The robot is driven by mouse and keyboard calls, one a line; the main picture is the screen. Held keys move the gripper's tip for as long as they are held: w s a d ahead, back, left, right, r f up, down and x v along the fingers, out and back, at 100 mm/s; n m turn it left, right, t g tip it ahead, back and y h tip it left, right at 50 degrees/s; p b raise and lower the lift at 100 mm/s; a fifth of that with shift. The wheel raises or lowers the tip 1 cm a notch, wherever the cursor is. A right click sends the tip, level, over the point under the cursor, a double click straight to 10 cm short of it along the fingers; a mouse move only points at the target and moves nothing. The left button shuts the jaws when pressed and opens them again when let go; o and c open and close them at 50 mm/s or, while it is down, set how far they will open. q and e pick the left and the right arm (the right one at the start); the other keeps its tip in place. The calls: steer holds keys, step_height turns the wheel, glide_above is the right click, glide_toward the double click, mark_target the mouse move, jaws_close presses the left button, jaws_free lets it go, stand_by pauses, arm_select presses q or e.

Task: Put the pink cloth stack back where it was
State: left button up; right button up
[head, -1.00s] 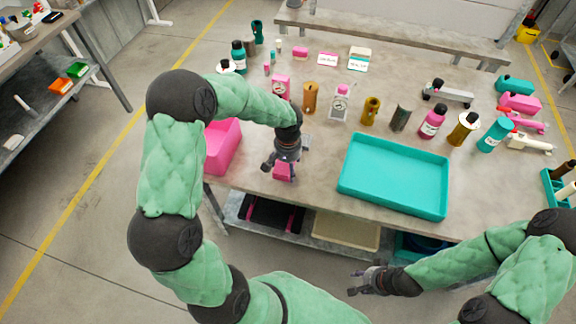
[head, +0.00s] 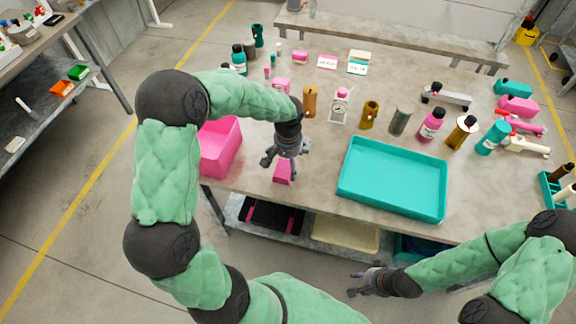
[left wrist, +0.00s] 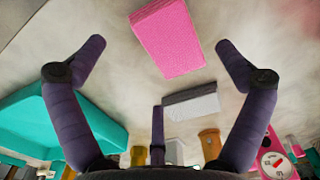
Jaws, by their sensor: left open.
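The pink cloth stack (head: 283,172) lies on the table near its front edge, just below my left gripper (head: 284,160) in the head view. In the left wrist view the pink stack (left wrist: 168,38) is a textured pink block beyond the spread fingers of my left gripper (left wrist: 160,60). The left gripper is open and empty, with clear space between its fingers and the stack. A small white label card with pink marking (head: 327,62) stands at the back of the table. My right gripper (head: 357,283) is open and empty, off the table's front side.
A pink bin (head: 220,148) is left of the gripper and a teal tray (head: 392,180) to its right. Bottles and pump parts stand behind. A cream-and-teal stack (head: 360,55) sits at the back. A grey-and-white block (left wrist: 190,103) shows in the left wrist view.

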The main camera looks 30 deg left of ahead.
mark_target(288, 169)
arm_select(q)
step_height(288, 169, up, 8)
steer(key=p, duration=0.1)
steer(key=shift+p, duration=0.4)
